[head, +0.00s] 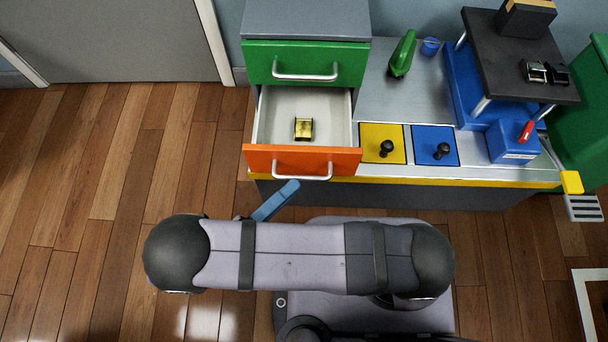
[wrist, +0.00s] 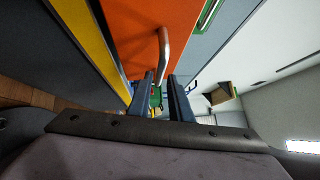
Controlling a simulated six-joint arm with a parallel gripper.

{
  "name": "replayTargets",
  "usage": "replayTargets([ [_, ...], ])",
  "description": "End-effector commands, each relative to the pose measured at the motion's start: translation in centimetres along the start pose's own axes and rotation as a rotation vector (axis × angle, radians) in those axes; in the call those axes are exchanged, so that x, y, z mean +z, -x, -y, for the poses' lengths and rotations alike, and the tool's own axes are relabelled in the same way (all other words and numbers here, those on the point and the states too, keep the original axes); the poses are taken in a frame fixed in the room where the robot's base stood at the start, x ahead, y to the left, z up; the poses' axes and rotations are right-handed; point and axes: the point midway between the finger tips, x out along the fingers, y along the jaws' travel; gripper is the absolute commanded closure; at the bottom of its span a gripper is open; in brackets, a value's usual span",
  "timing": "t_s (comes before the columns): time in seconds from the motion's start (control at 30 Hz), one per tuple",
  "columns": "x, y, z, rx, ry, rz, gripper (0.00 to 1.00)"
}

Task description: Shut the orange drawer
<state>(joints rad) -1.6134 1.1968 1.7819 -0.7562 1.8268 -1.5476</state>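The orange drawer (head: 257,158) stands pulled out below the closed green drawer (head: 258,62), with a small gold-coloured piece (head: 303,129) lying inside. It has a silver bar handle (head: 302,176) on its front. My gripper (head: 294,185) is just in front of the drawer, its blue fingertip close to the handle's near side. In the wrist view, the two fingers of my gripper (wrist: 161,76) are apart, with the handle (wrist: 163,54) just ahead, near the gap. I cannot tell if the handle is between them or touched. The orange front (wrist: 135,28) fills the upper middle there.
Right of the drawer is a counter with a yellow panel (head: 370,152) and a blue panel (head: 452,158), each with a black knob. A green bottle-like object (head: 402,55) and a dark raised shelf (head: 500,45) stand behind. The wooden floor (head: 100,180) at left is clear.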

Motion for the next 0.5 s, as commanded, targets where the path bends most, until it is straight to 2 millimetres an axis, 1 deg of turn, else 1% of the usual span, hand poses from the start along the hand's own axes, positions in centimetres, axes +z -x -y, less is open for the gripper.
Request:
replayTargets([
  [0.1, 0.0, -1.6, -0.2, 0.0, 0.0, -0.003, 0.81],
  [0.3, 0.0, -3.7, -0.2, 0.0, 0.0, -0.002, 0.81],
  [0.5, -0.1, -4.8, -0.1, 0.001, 0.001, -0.001, 0.81],
])
